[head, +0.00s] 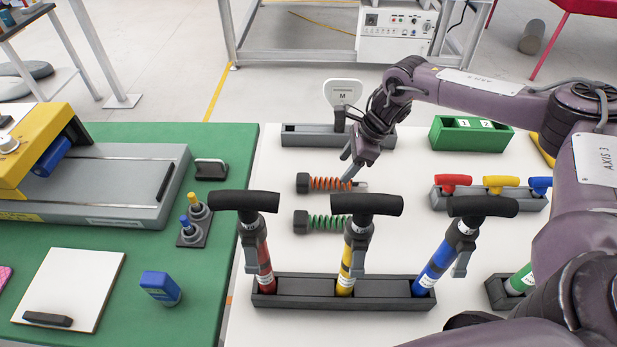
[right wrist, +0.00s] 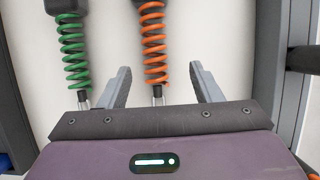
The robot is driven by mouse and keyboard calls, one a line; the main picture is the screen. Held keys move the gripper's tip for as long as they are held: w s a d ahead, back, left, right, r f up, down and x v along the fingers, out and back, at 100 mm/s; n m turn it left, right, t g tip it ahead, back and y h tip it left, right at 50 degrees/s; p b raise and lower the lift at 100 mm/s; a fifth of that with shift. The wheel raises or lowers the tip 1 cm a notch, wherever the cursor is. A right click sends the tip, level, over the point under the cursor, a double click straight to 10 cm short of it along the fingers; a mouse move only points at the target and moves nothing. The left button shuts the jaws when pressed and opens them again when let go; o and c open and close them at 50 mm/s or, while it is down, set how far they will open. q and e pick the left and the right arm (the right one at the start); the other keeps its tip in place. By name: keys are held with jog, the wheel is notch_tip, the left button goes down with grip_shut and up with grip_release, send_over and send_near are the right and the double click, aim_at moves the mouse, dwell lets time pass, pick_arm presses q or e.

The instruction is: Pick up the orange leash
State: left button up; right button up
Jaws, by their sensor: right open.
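The orange leash (head: 329,183) is a coiled orange cord with a dark block at its left end and a metal tip at its right end. It lies on the white table. My right gripper (head: 351,172) is over its right end in the head view. In the right wrist view the open fingers of my right gripper (right wrist: 160,88) stand on either side of the orange leash (right wrist: 155,45), near its metal tip, with a gap on both sides. A green coiled leash (head: 331,222) lies parallel to it, outside the fingers. My left gripper is not in view.
A rack (head: 310,285) with red, yellow and blue pumps stands in front of the leashes. A grey tray (head: 300,136) with a white paddle is behind. A green box (head: 470,134) and a rack of coloured handles (head: 490,199) are at the right.

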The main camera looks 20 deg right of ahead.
aim_at(335, 179)
jog(key=shift+s+a+f+p, duration=0.25)
jog(key=shift+a+f+p, duration=0.15)
jog(key=shift+f, duration=0.2)
jog(key=x, duration=0.2)
jog(key=p+x, duration=0.1)
jog(key=x, duration=0.1)
jog(key=shift+w+a+r, duration=0.15)
jog(key=shift+a, duration=0.1)
jog(key=shift+w+a+f, duration=0.1)
jog(key=shift+f, duration=0.3)
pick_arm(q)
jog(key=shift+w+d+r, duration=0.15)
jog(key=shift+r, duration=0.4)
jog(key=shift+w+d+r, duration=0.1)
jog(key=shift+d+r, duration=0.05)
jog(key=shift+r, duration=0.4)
pick_arm(e)
jog(key=c, duration=1)
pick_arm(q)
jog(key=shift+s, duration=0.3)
pick_arm(e)
jog(key=shift+c, duration=0.6)
jog(key=shift+r, duration=0.1)
